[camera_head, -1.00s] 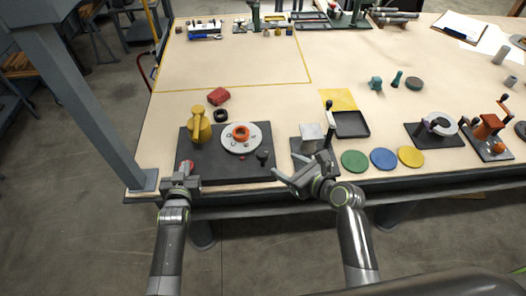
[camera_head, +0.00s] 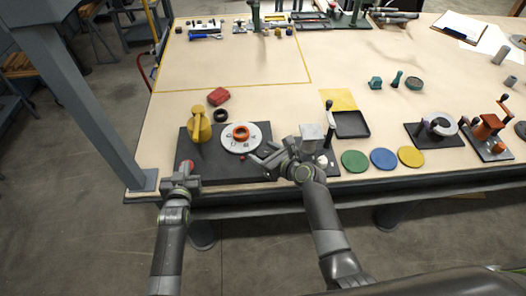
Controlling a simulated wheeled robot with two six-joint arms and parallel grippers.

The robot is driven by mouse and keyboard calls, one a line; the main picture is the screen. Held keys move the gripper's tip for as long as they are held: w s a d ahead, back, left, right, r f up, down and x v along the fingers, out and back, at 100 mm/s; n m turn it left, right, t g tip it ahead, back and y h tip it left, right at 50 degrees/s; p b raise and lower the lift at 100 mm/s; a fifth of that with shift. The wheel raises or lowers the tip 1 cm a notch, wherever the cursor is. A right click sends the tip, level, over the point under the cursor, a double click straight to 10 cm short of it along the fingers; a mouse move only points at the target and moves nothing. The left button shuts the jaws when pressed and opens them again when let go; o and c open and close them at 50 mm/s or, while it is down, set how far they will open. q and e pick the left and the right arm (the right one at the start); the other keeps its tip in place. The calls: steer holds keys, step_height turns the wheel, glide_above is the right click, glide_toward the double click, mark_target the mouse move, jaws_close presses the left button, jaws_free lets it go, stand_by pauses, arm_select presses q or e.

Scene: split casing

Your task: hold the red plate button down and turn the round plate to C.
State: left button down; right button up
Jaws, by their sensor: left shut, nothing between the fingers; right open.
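The round plate (camera_head: 233,148) is a light grey disc lying on a dark base plate (camera_head: 222,171), with an orange ring (camera_head: 241,132) on it. The red button (camera_head: 186,164) is at the base's left front, partly hidden by my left gripper. My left gripper (camera_head: 181,174) is shut and empty right at the button; I cannot tell whether the button is pressed. My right gripper (camera_head: 264,162) is open, its fingers pointing left at the base's right front, just short of the round plate. The dark knob at that corner is now mostly hidden by the fingers. The letters are too small to read.
A yellow upright part (camera_head: 199,127) stands on the base left of the round plate. A black ring (camera_head: 221,115) and a red block (camera_head: 218,96) lie behind. A grey block fixture (camera_head: 312,132) stands just right, close to my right gripper. Coloured discs (camera_head: 383,159) lie further right.

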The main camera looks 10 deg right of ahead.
arm_select(q)
steer(key=shift+s+f, duration=0.1)
steer(key=shift+f, duration=0.2)
arm_select(e)
steer(key=shift+w+a+f, duration=0.15)
steer(key=shift+w+a, duration=0.05)
steer(key=shift+w, duration=0.05)
steer(key=c, duration=1)
steer(key=shift+n+g, duration=0.3)
steer(key=n+g+y, duration=0.3)
steer(key=n, duration=0.1)
steer(key=shift+y, duration=0.4)
steer(key=shift+s+f+n+g+y, duration=0.1)
steer(key=shift+n+g+y, duration=0.7)
steer(key=shift+n+g, duration=0.95)
